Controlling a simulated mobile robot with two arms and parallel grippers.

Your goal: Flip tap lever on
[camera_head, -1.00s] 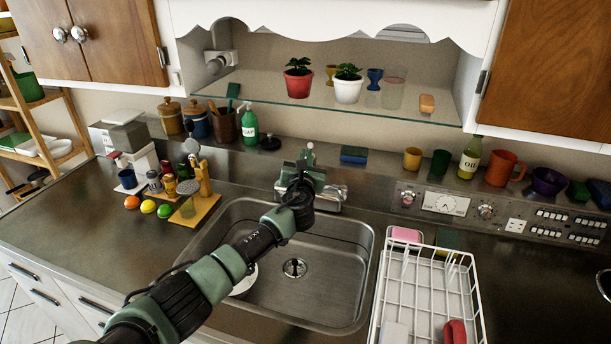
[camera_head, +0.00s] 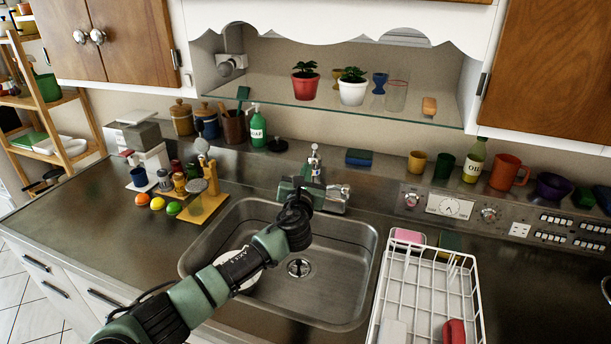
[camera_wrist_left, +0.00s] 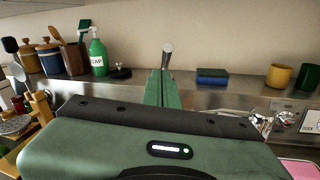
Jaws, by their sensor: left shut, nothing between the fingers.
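The chrome tap (camera_head: 336,198) stands at the back edge of the sink, partly hidden behind my left gripper. Its lever (camera_head: 315,149) points upward with a rounded tip; this tip also shows in the wrist view (camera_wrist_left: 167,48), just beyond my fingers. My left gripper (camera_head: 313,168) is shut and empty, with its green fingers in front of the lever. The fingers also show in the wrist view (camera_wrist_left: 161,82), pressed together and overlapping the lever's lower part. I cannot tell whether they touch it. My right gripper is not in view.
The steel sink (camera_head: 340,300) lies below my arm. A white dish rack (camera_head: 387,300) stands to its right. A green soap bottle (camera_head: 257,129) and a blue sponge (camera_head: 359,157) sit on the back ledge. A glass shelf (camera_head: 330,112) with potted plants hangs above.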

